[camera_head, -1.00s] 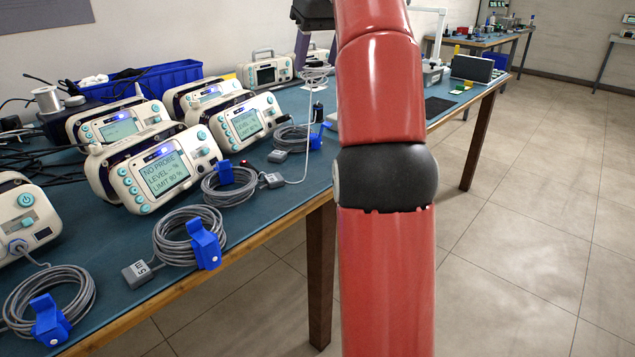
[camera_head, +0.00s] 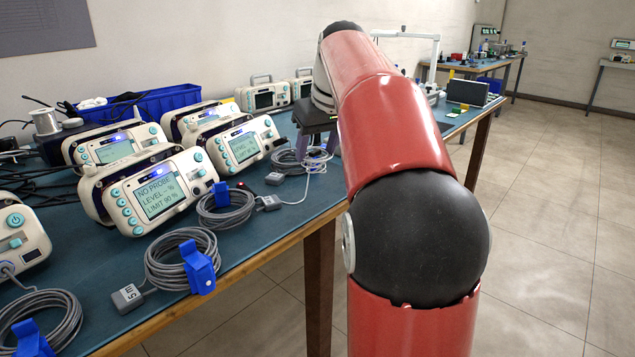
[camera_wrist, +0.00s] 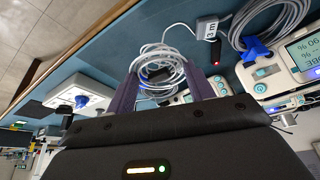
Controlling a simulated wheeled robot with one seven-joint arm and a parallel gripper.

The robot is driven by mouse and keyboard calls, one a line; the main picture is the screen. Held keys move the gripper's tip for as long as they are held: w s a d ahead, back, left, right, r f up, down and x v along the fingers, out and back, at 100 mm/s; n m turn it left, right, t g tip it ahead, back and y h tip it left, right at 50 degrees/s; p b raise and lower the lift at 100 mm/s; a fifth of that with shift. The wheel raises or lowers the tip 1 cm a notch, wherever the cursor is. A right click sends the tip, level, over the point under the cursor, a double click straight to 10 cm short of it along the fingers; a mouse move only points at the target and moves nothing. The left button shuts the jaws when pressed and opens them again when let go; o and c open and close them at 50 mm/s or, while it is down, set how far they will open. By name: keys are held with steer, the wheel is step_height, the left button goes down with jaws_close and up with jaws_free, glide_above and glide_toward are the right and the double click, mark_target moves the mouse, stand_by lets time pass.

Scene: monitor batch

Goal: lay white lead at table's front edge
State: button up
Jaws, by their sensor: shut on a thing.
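The white lead (camera_head: 320,166) is a loose coil between the purple fingers of my gripper (camera_head: 318,152), low over the table (camera_head: 250,233). In the wrist view the coil (camera_wrist: 160,62) shows between both fingers of my gripper (camera_wrist: 160,88), which is shut on it. One strand runs from the coil to a grey block connector (camera_head: 271,202) on the table. The wooden front edge (camera_head: 262,254) lies nearer the camera than the coil. I cannot tell whether the coil touches the tabletop.
Several monitors, such as one reading NO PROBE (camera_head: 158,192), stand left of my gripper. Coiled grey leads with blue straps (camera_head: 200,267) lie along the front. A blue bin (camera_head: 165,103) stands behind.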

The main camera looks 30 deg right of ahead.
mark_target(317, 177)
steer(key=shift+f+b, duration=0.55)
steer(key=shift+f, duration=2.75)
steer(key=shift+f, duration=0.2)
steer(key=o, duration=1)
steer(key=shift+r, duration=0.1)
